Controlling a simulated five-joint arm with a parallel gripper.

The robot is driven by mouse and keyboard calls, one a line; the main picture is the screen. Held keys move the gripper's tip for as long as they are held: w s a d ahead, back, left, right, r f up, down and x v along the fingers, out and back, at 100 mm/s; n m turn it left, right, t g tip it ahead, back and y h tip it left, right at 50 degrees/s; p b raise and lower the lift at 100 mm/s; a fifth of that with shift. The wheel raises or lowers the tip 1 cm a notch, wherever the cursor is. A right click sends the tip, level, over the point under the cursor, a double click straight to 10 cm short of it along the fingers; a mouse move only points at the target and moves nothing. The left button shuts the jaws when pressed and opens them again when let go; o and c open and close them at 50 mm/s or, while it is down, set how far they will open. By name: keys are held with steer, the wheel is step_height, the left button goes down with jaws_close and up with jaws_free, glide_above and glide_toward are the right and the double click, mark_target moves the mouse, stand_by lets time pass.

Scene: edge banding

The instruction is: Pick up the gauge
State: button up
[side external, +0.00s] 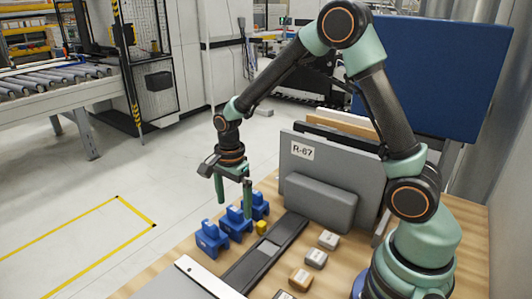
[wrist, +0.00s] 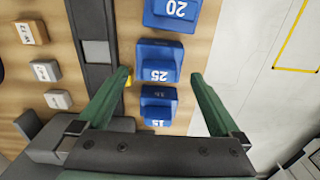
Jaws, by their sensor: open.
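Three blue stepped blocks stand in a row on the wooden table; which of them, if any, is the gauge I cannot tell. In the wrist view they are marked 20 (wrist: 172,12), 25 (wrist: 158,62) and 15 (wrist: 158,105). They also show in the side view as a near block (side external: 211,239), a middle block (side external: 234,225) and a far block (side external: 259,206). A small yellow piece (side external: 261,227) lies beside them, partly hidden by a finger in the wrist view (wrist: 129,82). My gripper (side external: 233,205) is open and empty, pointing down over the row, its fingers (wrist: 160,77) flanking block 25.
A dark rail (side external: 264,252) with a grey slider (wrist: 96,52) runs alongside the blocks. Several small grey and tan labelled blocks (side external: 301,279) lie beyond it. A grey panel marked R-67 (side external: 333,165) stands behind. A pale metal strip (side external: 205,277) lies at the front edge.

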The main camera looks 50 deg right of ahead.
mark_target(234, 209)
step_height(234, 209, down, 4)
steer(key=shift+s+f, duration=0.1)
steer(key=shift+f, duration=0.05)
steer(key=c, duration=1.2)
step_height(234, 209, up, 20)
steer(key=s+f+n, duration=0.1)
steer(key=s+n, duration=0.1)
steer(key=n, duration=0.4)
steer(key=s+f+n, duration=0.2)
steer(key=s+n, duration=0.1)
steer(key=n, duration=0.3)
steer(key=s+f+n, duration=0.1)
steer(key=s+n, duration=0.1)
steer(key=n, duration=0.4)
steer(key=shift+s+d+f, duration=0.2)
steer(key=shift+d+f, duration=0.1)
